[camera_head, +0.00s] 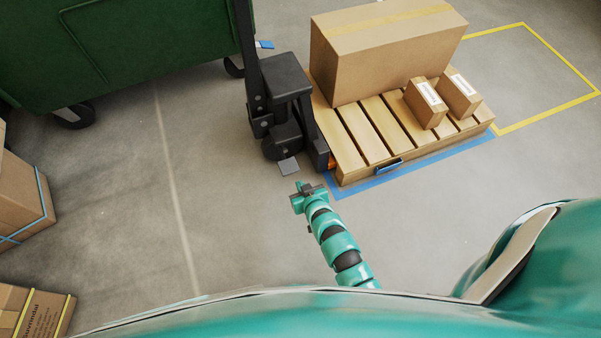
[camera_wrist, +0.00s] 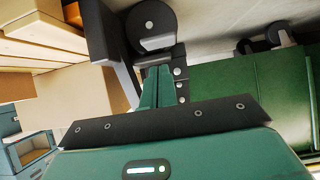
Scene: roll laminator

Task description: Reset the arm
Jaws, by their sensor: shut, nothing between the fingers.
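My teal arm reaches out over the floor in the head view. My gripper (camera_head: 303,187) is at its end, close to the front of the pallet jack (camera_head: 282,90) and left of the pallet's near corner. In the wrist view my gripper (camera_wrist: 158,72) shows its green fingers together, with nothing between them. The black parts of the pallet jack (camera_wrist: 152,25) appear just beyond the fingertips. I cannot tell whether they touch.
A wooden pallet (camera_head: 362,131) carries a large carton (camera_head: 385,60) and two small boxes (camera_head: 426,102). Blue tape edges it; a yellow outline (camera_head: 548,117) lies right. A green wheeled container (camera_head: 130,45) stands upper left, cartons (camera_head: 22,190) far left. Floor between is clear.

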